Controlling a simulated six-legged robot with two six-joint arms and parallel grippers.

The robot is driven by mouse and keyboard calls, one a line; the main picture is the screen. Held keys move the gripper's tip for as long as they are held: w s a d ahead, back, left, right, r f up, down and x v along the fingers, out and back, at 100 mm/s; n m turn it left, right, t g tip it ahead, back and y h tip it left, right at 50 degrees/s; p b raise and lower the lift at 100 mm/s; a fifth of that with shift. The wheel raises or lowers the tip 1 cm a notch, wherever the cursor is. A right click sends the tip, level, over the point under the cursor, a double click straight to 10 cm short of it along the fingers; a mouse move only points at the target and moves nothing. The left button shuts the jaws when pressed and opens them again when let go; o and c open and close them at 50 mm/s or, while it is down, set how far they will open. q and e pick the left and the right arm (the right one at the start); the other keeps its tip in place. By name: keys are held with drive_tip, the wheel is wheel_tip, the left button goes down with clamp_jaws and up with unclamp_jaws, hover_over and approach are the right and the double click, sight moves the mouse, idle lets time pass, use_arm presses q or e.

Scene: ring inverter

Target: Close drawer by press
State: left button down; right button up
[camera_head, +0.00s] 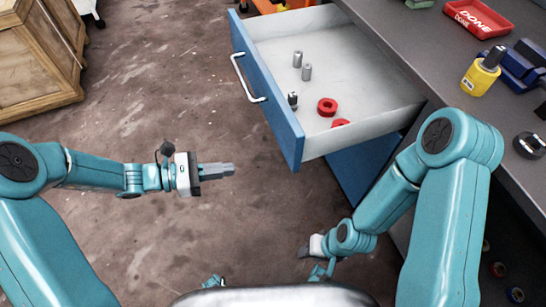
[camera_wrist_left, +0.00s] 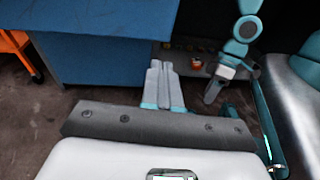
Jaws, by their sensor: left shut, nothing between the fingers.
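The drawer (camera_head: 272,105) is pulled out from the grey workbench, with a blue front and a white handle (camera_head: 246,80). Inside lie two grey cylinders, a dark small part and red rings (camera_head: 327,107). My left gripper (camera_head: 232,170) is shut and empty, to the left of the drawer front and apart from it. In the left wrist view its fingers (camera_wrist_left: 160,68) are together, with a blue panel (camera_wrist_left: 105,45) ahead. My right gripper (camera_head: 304,250) hangs low, below the drawer in the picture; its fingers are too small to read.
The workbench top (camera_head: 400,40) carries a red tray (camera_head: 478,17), a yellow bottle (camera_head: 481,75) and a blue tool. A wooden crate (camera_head: 40,60) stands at the upper left. The floor between crate and drawer is clear.

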use_arm(q)
drive_tip(key=w+a+r+n+t+h+b, duration=0.1)
drive_tip(key=w+r+t+h, duration=0.1)
drive_tip(key=w, duration=0.1)
drive_tip(key=b, duration=0.2)
approach(282, 132)
drive_tip(key=x, duration=0.7)
drive_tip(key=shift+f, duration=0.25)
use_arm(e)
wheel_tip(282, 132, down, 4)
drive_tip(key=shift+d+f, duration=0.1)
drive_tip(key=shift+f, duration=0.1)
use_arm(q)
drive_tip(key=shift+w, duration=0.1)
